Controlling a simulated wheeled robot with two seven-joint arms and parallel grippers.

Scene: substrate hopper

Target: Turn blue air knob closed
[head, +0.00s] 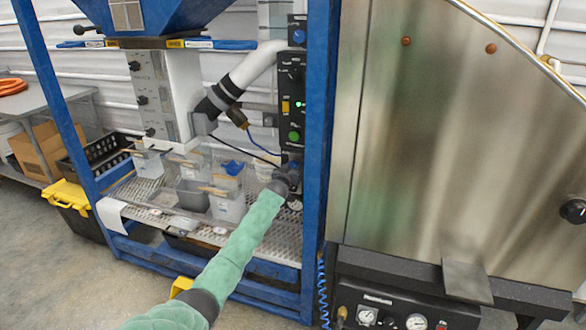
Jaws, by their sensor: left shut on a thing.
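My left arm in its green sleeve reaches up from the bottom to the lower end of the black control panel (291,100). My left gripper (289,174) is there, shut on what looks like the blue air knob, just above a small round gauge (295,204). The gripper covers most of that knob, so its turned position cannot be told. Another blue knob (299,36) sits at the top of the panel, apart from the gripper. My right gripper is not in view.
A blue frame post (318,130) stands close right of the gripper, with a large steel machine (450,130) beyond it. A white pipe (257,63) runs above. A coiled blue hose (322,285) hangs below.

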